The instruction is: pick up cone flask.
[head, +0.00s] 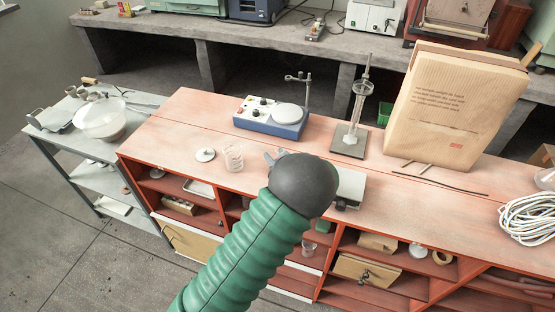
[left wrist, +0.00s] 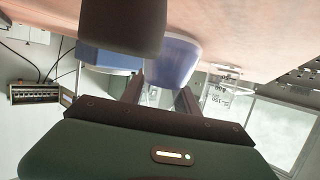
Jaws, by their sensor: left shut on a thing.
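My left gripper (head: 275,157) is over the front of the red-topped bench, largely hidden in the head view by my dark rounded wrist. In the left wrist view, the fingers of this gripper (left wrist: 160,97) are shut on the narrow part of a cone flask (left wrist: 173,60), which looks blue and flares away from them. That view is upside down, with the bench top along its upper edge. I cannot tell whether the flask's base touches the bench. In the head view the flask is hidden behind my wrist, or shows only as a small bluish patch. My right gripper is not in view.
A clear glass beaker (head: 233,157) stands just left of my gripper; it also shows in the left wrist view (left wrist: 222,95). Behind are a blue stirrer (head: 270,121) and a stand (head: 350,140). A large paper bag (head: 450,105) and white cable (head: 535,220) are to the right.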

